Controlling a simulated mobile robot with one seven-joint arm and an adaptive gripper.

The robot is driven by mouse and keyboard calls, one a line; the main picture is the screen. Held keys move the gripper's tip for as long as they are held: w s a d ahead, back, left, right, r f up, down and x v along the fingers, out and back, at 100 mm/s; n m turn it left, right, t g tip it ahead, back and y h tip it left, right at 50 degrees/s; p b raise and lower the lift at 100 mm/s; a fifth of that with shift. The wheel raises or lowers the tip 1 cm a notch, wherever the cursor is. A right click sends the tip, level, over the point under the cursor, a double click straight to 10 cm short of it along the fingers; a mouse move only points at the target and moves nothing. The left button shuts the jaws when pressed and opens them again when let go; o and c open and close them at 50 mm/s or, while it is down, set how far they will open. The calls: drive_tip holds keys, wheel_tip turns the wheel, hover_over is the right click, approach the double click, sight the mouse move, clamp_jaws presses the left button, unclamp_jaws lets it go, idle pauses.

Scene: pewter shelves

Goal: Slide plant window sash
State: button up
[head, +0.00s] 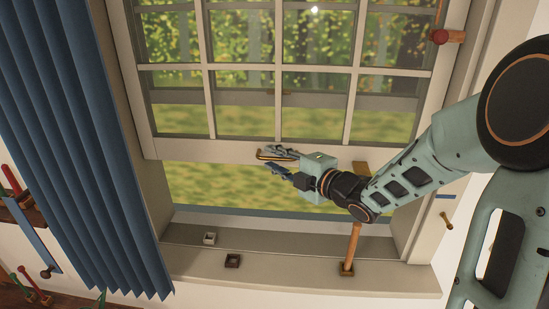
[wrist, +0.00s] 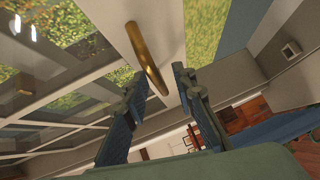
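The window sash (head: 225,149) is a pale multi-pane frame, raised above the sill with a gap under its bottom rail. A curved brass handle (wrist: 148,60) is fixed on the rail; in the head view it shows partly behind my fingers (head: 264,156). My gripper (head: 276,161) is at the bottom rail, beside the handle. In the wrist view my gripper (wrist: 158,76) has its two fingers apart, with the lower end of the handle between them in the picture. A visible gap separates fingers and handle; exact depth and contact are unclear.
A wooden stick (head: 352,247) stands in a small socket on the sill (head: 300,280), its top near the rail at right. A blue curtain (head: 75,120) hangs left. A red-ended peg (head: 440,36) sticks out upper right.

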clamp_jaws()
idle(0.5)
wheel_tip(320, 180, down, 12)
drive_tip(key=b, duration=1.3)
drive_tip(key=shift+w+r, duration=0.1)
drive_tip(key=shift+r, duration=0.1)
unclamp_jaws()
